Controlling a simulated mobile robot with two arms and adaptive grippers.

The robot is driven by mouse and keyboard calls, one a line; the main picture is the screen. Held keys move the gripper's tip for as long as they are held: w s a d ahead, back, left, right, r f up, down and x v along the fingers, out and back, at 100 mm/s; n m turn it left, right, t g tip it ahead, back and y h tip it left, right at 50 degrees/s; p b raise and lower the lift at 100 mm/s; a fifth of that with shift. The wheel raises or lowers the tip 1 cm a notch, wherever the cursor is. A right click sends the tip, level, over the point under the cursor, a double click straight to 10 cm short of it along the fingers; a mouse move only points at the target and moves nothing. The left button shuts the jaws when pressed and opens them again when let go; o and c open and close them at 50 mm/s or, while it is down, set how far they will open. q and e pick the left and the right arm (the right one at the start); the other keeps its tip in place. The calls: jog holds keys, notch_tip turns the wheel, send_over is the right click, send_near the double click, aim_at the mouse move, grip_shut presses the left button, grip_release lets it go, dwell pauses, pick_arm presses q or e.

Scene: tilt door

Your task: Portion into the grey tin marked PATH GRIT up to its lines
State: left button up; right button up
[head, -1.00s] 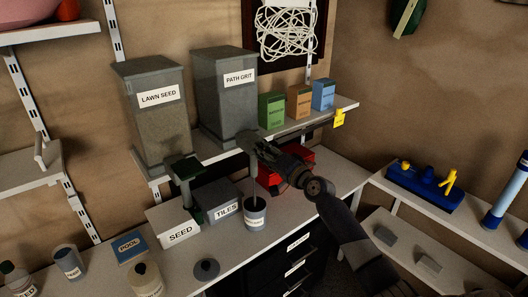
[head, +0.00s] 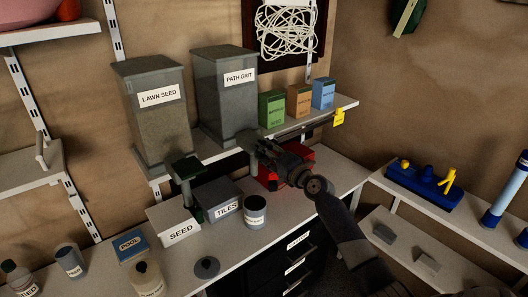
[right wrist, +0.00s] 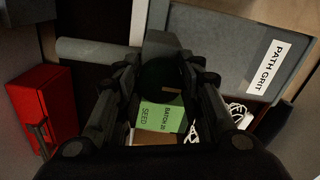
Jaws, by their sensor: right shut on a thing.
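The grey PATH GRIT bin (head: 224,98) stands on the shelf, with its label facing out. A grey spout or door part (head: 247,141) juts from its lower front. My right gripper (head: 262,149) is there, shut on a grey part that I take to be the door's handle; in the right wrist view the grey part (right wrist: 161,45) lies between the fingertips. A grey tin (head: 255,212) with a white label stands upright below the spout on the bench. Its label is too small to read, and its inside looks dark, so the level is unclear. My left gripper is not in view.
A LAWN SEED bin (head: 157,120) stands left of the PATH GRIT bin. SEED (head: 175,229) and TILES (head: 218,203) boxes sit left of the tin. A red box (head: 270,178) is behind my gripper. A second grey tin (head: 69,261) stands far left.

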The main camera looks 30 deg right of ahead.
jog(key=o, duration=1.1)
jog(key=shift+c, duration=0.2)
jog(key=shift+s, duration=0.1)
jog(key=s+d, duration=0.1)
jog(key=s, duration=1)
jog(key=shift+s, duration=0.4)
jog(key=shift+f, duration=0.1)
